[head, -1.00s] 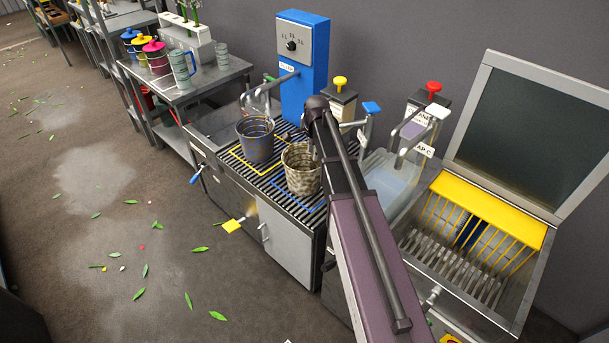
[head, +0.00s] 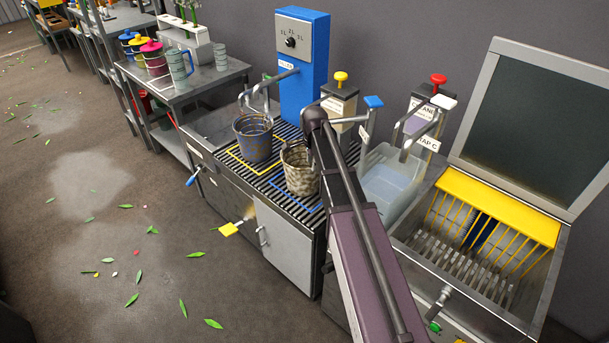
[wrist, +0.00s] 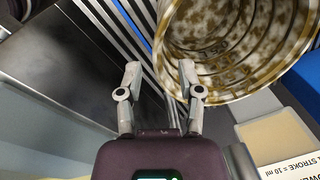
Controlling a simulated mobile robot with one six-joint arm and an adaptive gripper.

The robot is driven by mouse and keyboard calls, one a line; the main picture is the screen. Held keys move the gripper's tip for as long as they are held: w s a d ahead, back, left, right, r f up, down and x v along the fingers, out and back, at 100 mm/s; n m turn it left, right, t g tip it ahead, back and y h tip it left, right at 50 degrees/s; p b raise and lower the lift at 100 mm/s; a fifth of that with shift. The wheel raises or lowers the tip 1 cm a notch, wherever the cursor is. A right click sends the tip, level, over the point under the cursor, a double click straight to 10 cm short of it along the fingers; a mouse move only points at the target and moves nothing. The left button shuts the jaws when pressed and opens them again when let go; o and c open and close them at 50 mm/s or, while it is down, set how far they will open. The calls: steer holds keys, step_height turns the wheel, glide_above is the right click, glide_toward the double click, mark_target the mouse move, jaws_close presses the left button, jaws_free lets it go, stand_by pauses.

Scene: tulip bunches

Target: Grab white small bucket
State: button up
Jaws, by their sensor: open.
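The small whitish bucket (head: 299,173), stained with brown patches, stands upright on the slatted grate, partly behind my arm in the head view. In the wrist view the bucket (wrist: 235,45) fills the upper right, with its mottled, ribbed inside and rim showing. My gripper (wrist: 160,70) is open and empty in the wrist view. Its fingers are just left of and below the bucket's rim, with the right fingertip close to it. I cannot tell whether they touch. My gripper is hidden behind the arm in the head view.
A grey-blue bucket (head: 254,139) stands beside it on the grate (head: 282,192), under the blue filler unit (head: 302,70). A clear water basin (head: 388,187) and an open steel washer with a yellow rack (head: 500,205) are to the right. The floor at left is open, with scattered leaves.

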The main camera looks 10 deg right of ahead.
mark_target(311, 178)
steer(key=shift+f, duration=0.2)
stand_by(0.3)
steer(key=shift+w+f+b, duration=0.25)
steer(key=shift+f+b, duration=1)
steer(key=shift+b, duration=0.05)
steer(key=shift+w+f+b, duration=0.25)
steer(key=shift+f+b, duration=0.95)
steer(key=shift+b, duration=0.05)
jaws_close()
